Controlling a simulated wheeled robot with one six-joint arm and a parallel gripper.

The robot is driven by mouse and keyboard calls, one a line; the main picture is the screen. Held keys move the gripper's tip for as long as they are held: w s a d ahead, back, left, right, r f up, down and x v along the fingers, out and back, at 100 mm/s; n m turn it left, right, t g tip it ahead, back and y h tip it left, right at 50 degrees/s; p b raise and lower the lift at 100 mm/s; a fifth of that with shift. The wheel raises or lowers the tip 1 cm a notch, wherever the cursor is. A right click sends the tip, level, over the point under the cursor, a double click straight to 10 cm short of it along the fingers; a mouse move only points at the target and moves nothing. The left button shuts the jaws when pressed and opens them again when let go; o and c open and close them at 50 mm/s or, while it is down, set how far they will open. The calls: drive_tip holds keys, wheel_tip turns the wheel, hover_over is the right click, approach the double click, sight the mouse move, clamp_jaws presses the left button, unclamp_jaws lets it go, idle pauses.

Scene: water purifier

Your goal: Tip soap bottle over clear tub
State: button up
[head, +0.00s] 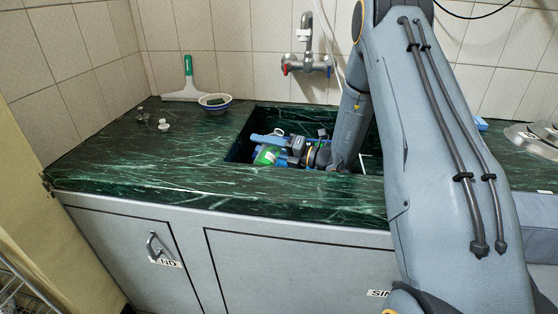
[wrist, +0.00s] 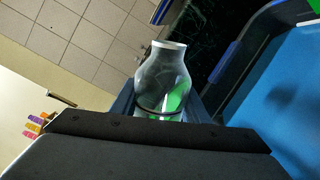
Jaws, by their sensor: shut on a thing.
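My gripper (head: 270,147) reaches down into the sink and points left. It is shut on the soap bottle (head: 266,156), whose green part shows just below a blue finger in the head view. In the wrist view the soap bottle (wrist: 164,82) is see-through, with a pale rim at its narrow end and green lower down. That end points away from the wrist camera. The bottle looks tilted in the head view, and its lower part is hidden by my gripper and the sink edge. I cannot make out the clear tub in either view.
The dark green counter surrounds the sink (head: 241,149). A tap (head: 307,65) is on the tiled wall behind it. A bowl (head: 214,101), a squeegee (head: 187,86) and small items are to the left. The left front counter is clear. A metal item (head: 538,139) lies right.

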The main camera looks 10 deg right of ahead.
drive_tip(key=shift+r+m+p, duration=0.3)
drive_tip(key=shift+r+m, duration=0.15)
drive_tip(key=shift+m, duration=0.15)
idle(1.3)
drive_tip(key=shift+s+a+f+m+p, duration=0.1)
drive_tip(key=shift+f+m+p, duration=0.1)
drive_tip(key=shift+m+p, duration=0.3)
drive_tip(key=shift+s+a+f+m+p, duration=0.1)
drive_tip(key=shift+f+m+p, duration=0.1)
drive_tip(key=shift+m, duration=0.5)
idle(2.8)
drive_tip(key=n+b, duration=0.1)
drive_tip(key=n, duration=0.1)
drive_tip(key=n+b, duration=0.1)
drive_tip(key=n, duration=0.2)
drive_tip(key=w+d+f+n+b, duration=0.1)
drive_tip(key=n, duration=0.1)
drive_tip(key=shift+n, duration=0.3)
wheel_tip(320, 180, up, 7)
drive_tip(key=s+a+n+p, duration=0.2)
drive_tip(key=n, duration=0.7)
drive_tip(key=shift+s, duration=0.15)
